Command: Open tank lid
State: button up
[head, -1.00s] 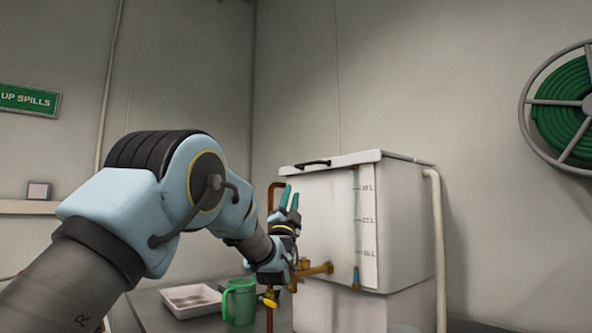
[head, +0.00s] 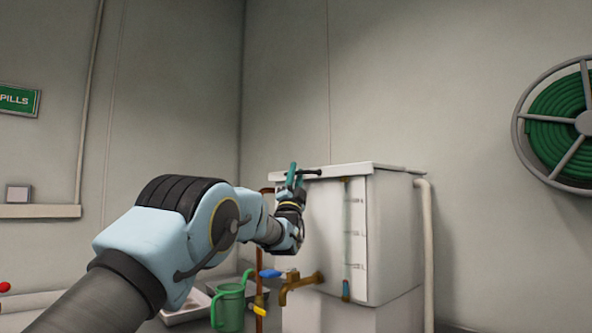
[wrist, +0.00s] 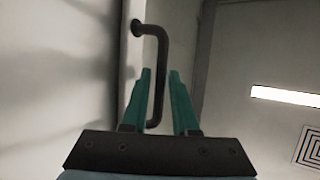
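The white tank (head: 324,225) stands right of centre in the head view with its flat lid (head: 372,167) down. A thin black handle (head: 314,172) is on the lid's front left. My gripper (head: 294,176) is raised at the handle's left end, with its teal fingers pointing up. In the wrist view, my gripper (wrist: 161,74) is open, and the bent black handle (wrist: 162,60) runs down between the two fingers, nearer the left one. A gap shows on the right, so the fingers are not closed on it. I cannot tell whether the left finger touches it.
A brass tap (head: 300,284) sticks out of the tank's front below my gripper. A copper pipe (head: 259,300), a green jug (head: 229,308) and a white tray (head: 188,308) are to its left. A green hose reel (head: 570,125) hangs on the right wall.

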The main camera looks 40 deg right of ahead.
grip_shut()
dwell(1.5)
